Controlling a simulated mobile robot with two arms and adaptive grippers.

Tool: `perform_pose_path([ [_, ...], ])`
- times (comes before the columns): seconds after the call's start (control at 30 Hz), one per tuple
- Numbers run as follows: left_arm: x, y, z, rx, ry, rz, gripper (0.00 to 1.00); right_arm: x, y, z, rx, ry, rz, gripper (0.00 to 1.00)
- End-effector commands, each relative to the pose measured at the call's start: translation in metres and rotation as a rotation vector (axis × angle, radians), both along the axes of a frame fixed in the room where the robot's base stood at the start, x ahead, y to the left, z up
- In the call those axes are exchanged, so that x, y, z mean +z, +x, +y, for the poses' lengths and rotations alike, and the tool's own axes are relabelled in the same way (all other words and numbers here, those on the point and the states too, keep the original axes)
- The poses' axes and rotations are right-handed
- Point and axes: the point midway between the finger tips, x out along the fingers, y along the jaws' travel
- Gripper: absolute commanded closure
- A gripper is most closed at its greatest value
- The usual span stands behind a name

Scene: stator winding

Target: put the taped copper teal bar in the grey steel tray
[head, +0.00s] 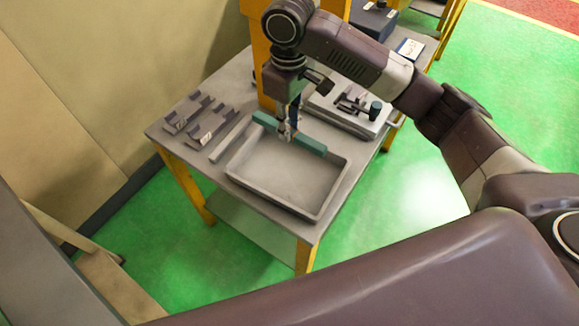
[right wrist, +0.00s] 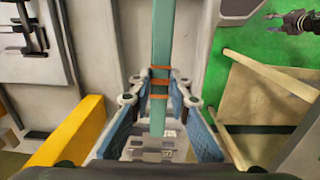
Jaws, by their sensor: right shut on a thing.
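The teal bar (head: 309,145) lies crosswise at the back edge of the grey steel tray (head: 236,171) in the head view; its height above the rim is hard to tell. My right gripper (head: 288,131) points down and is shut on the bar near its middle. In the right wrist view the bar (right wrist: 162,35) runs between the fingertips of the right gripper (right wrist: 159,90), with copper tape bands around it there. The tray's visible floor looks empty. A small dark gripper (right wrist: 294,20), seemingly my left one, shows at the top right; its jaw state is unclear.
The table (head: 343,187) also holds dark bracket-like parts (head: 205,126) and a light flat strip (head: 230,139) left of the tray. A grey fixture (head: 353,109) with dark clamps stands at the back right. A yellow post (head: 262,62) rises behind the gripper.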

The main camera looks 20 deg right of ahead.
Motion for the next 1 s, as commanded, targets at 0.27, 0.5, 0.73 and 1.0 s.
perform_pose_path([
  [0.27, 0.013, 0.001, -0.001, -0.004, -0.001, -0.001, 0.60, -0.075, -0.001, 0.000, -0.004, -0.002, 0.004, 1.00],
  [0.5, 0.018, 0.014, 0.010, 0.000, 0.011, -0.020, 0.60, -0.116, 0.000, 0.000, -0.003, 0.000, -0.001, 1.00],
  [0.73, 0.022, 0.014, 0.010, 0.001, 0.011, -0.021, 0.60, -0.140, -0.001, 0.000, -0.003, -0.002, 0.001, 1.00],
  [1.0, 0.023, 0.011, 0.006, 0.002, 0.007, -0.016, 0.60, -0.164, 0.001, 0.000, -0.003, 0.001, -0.003, 1.00],
])
